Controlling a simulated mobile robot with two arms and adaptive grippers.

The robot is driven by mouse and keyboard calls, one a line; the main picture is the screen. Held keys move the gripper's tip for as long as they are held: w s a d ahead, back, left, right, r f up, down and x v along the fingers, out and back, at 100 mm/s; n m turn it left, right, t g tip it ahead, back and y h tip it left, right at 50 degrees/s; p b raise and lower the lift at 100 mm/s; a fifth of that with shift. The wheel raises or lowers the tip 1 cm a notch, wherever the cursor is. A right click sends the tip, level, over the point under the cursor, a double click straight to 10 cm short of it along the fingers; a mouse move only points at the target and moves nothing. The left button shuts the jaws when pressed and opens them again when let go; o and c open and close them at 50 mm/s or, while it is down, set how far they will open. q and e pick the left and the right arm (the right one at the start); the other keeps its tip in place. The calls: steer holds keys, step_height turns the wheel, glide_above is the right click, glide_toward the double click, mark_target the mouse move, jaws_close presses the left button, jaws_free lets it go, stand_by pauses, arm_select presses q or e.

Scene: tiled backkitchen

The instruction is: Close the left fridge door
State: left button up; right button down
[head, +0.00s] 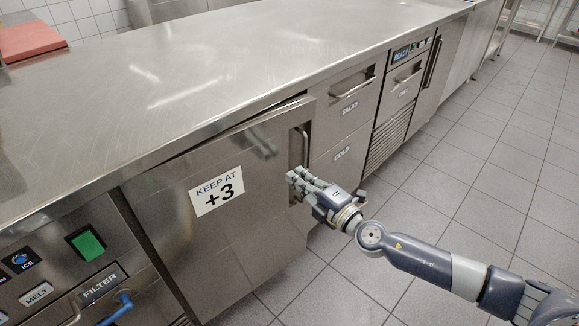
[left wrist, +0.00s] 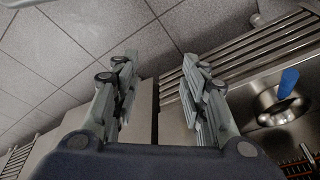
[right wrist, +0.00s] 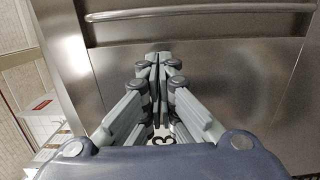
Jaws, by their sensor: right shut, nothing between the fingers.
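The left fridge door (head: 232,215) is a steel panel with a white "KEEP AT +3" label. In the head view it stands ajar, its right edge with the recessed handle (head: 298,150) sticking out from the counter front. My right gripper (head: 297,178) is at the door's outer face beside the lower part of the handle. In the right wrist view its fingers (right wrist: 160,58) are closed together and empty, in front of the steel door with the handle bar (right wrist: 200,22) above. I cannot tell whether they touch it. My left gripper (left wrist: 155,68) shows only in the left wrist view, fingers apart and empty.
The steel worktop (head: 240,60) runs above the door. At lower left is a panel with a green switch (head: 88,244) and a blue-handled FILTER valve (head: 117,308). The tiled floor (head: 450,175) is free at right.

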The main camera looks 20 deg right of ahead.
mark_target(282, 163)
arm_select(q)
steer(key=shift+f, duration=1)
arm_select(e)
steer(key=shift+x, duration=2)
steer(key=shift+w, duration=0.15)
